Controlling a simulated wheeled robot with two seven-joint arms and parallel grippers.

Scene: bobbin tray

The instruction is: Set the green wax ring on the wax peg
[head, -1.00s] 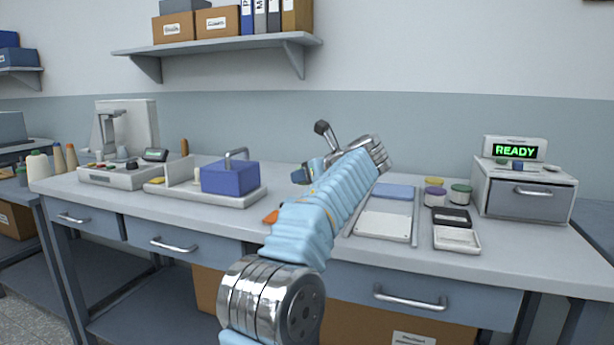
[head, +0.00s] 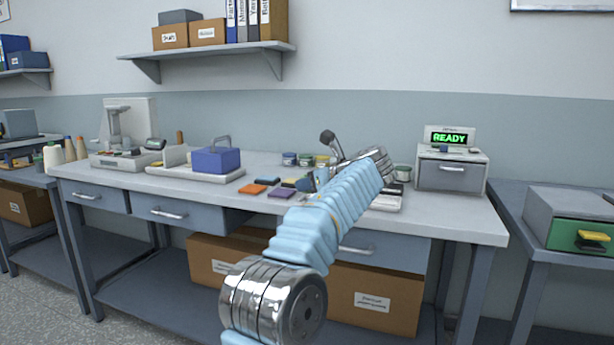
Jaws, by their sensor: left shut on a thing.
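My left arm's pale blue sleeve rises from the bottom middle of the head view. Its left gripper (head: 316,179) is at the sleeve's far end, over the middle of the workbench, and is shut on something. The sleeve and wrist mostly hide the fingers and what they hold, so I cannot tell if it is the green wax ring. I cannot make out the wax peg for certain. My right gripper is not in view.
On the workbench (head: 460,222) stand a blue box (head: 216,160) on a white tray (head: 180,173), a white machine (head: 125,158), an orange patch (head: 253,189), a purple patch (head: 281,194), and a drawer unit (head: 450,175) with a READY display. A second table (head: 540,242) is at right.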

